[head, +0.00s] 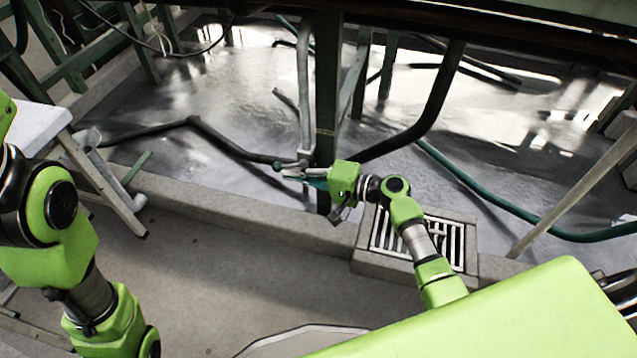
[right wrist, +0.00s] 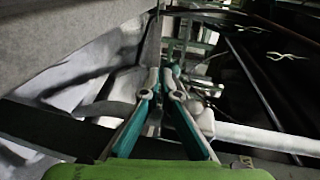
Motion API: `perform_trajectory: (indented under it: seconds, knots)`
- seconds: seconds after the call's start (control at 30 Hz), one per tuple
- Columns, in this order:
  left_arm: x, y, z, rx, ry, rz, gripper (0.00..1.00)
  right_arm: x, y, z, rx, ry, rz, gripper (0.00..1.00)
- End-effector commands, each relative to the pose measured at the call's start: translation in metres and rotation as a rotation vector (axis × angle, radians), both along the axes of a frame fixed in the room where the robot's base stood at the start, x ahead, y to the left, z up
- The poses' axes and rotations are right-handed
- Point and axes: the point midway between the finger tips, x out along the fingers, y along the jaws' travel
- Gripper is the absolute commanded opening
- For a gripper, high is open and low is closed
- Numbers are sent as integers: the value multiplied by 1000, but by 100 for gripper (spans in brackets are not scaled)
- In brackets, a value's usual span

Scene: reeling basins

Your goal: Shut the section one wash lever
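The wash lever (head: 288,162) appears as a short, pale handle with a dark end at a valve on the grey upright pipe (head: 303,90), beside a dark post. My right gripper (head: 288,173) is at the valve, its fingers pointing left and overlapping the lever area. In the right wrist view, the teal and grey fingers of the right gripper (right wrist: 162,76) run forward with their tips close together. A pale pipe (right wrist: 260,139) with a rounded fitting lies just right of them. Whether the fingers touch or hold the lever is unclear. My left gripper is out of frame.
A low concrete kerb (head: 225,210) edges the wet basin floor. A drain grate (head: 390,235) lies under my right arm. A green hose (head: 470,185) and dark pipes (head: 225,145) cross the wet floor. A white-topped stand (head: 35,122) is at left.

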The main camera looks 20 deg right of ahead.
Motion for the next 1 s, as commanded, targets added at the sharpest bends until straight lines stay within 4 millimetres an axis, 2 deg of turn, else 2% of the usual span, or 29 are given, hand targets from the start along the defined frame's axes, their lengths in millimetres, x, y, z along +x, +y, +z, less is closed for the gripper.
perform_trajectory:
  seconds: [0.03,0.13,0.3,1.0]
  knots:
    - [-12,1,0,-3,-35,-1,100,2,10,-13,41,-8,-4,0]
    - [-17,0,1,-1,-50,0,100,4,12,-8,103,-55,-2,0]
    - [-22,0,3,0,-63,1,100,7,14,2,93,-58,0,0]
    - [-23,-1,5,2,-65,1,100,12,16,17,98,-66,-4,0]
